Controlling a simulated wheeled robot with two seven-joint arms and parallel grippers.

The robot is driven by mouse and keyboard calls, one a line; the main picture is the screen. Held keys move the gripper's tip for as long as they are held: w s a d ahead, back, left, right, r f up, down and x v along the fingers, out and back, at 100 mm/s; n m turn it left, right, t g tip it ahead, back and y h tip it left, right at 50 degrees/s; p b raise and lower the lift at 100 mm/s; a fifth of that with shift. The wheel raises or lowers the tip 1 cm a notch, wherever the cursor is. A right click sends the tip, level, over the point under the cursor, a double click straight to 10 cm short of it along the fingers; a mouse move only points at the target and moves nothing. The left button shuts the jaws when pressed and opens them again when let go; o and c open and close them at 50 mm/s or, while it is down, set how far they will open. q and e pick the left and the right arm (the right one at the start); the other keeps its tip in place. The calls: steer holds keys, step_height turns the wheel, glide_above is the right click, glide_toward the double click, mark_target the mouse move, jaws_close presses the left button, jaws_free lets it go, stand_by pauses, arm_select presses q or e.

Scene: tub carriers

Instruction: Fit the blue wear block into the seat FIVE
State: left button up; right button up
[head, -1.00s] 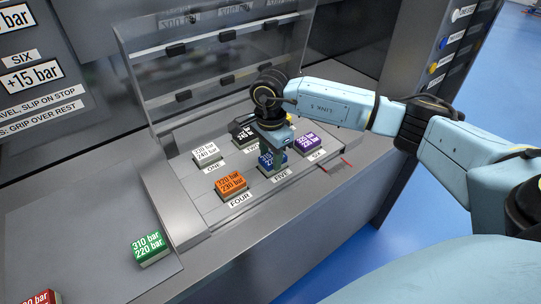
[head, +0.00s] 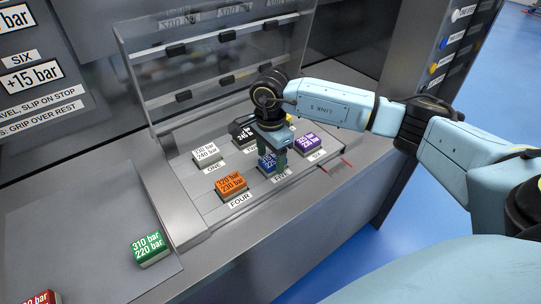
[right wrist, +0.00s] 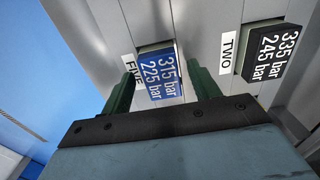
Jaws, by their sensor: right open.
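The blue wear block (head: 265,164), marked 315 bar 225 bar, sits at the seat labelled FIVE (head: 281,177) in the front row of the tilted panel. It also shows in the right wrist view (right wrist: 161,76), lying square beside the FIVE label (right wrist: 130,72); how deep it sits cannot be told. My right gripper (head: 273,162) is over the block, with its fingers pointing down. In the right wrist view the right gripper (right wrist: 163,88) is open, one finger on each side of the block. My left gripper is not in view.
Neighbouring seats hold a white block (head: 207,154) at ONE, a black block (right wrist: 270,56) at TWO, an orange block (head: 230,184) at FOUR and a purple block (head: 308,142) at SIX. A green block (head: 149,249) and a red block (head: 42,298) lie left. A clear raised cover (head: 220,65) stands behind.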

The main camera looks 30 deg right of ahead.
mark_target(271, 161)
step_height(271, 161, up, 12)
steer(key=shift+f, duration=0.15)
steer(key=shift+f, duration=0.1)
stand_by(0.6)
